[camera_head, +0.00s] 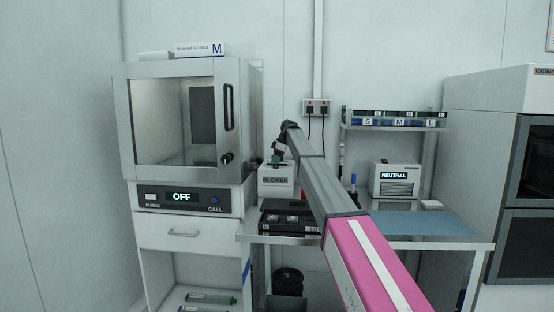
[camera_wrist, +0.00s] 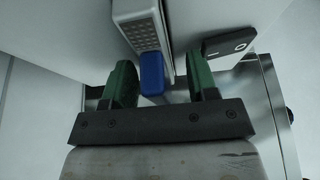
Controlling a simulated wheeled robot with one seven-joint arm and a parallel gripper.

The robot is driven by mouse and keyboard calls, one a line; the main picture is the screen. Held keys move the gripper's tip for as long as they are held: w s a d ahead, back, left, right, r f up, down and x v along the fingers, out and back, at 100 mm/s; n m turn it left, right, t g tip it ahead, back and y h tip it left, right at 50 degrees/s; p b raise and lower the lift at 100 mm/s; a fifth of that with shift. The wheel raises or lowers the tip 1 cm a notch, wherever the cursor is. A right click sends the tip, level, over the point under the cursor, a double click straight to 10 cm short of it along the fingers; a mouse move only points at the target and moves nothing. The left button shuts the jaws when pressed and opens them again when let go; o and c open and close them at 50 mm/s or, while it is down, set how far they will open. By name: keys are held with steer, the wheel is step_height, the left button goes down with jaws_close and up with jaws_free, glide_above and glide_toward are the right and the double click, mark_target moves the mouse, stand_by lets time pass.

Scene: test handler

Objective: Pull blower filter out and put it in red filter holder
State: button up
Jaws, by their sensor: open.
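The white blower (camera_head: 275,180), labelled BLOWER, stands at the back left of the steel table. In the wrist view, a grey perforated part (camera_wrist: 140,30) with a blue tab (camera_wrist: 151,75) shows at top centre; it looks like the blower filter. My gripper (camera_wrist: 160,82) is open, with its green fingers on either side of the blue tab and visible gaps to it. In the head view my gripper (camera_head: 276,160) is just above the blower. A small patch of red shows right of the blower, mostly hidden by my arm; I cannot tell if it is the red filter holder.
A steel cabinet with a glass door (camera_head: 175,120) stands left of the blower, its display reading OFF. Black cases (camera_head: 288,222) lie in front of the blower. A box labelled NEUTRAL (camera_head: 395,181) and a blue mat (camera_head: 430,224) are on the right. A switch plate (camera_wrist: 230,43) shows beside the right finger.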

jaws_close()
steer(key=shift+r, duration=0.75)
stand_by(0.7)
steer(key=shift+r, duration=4.1)
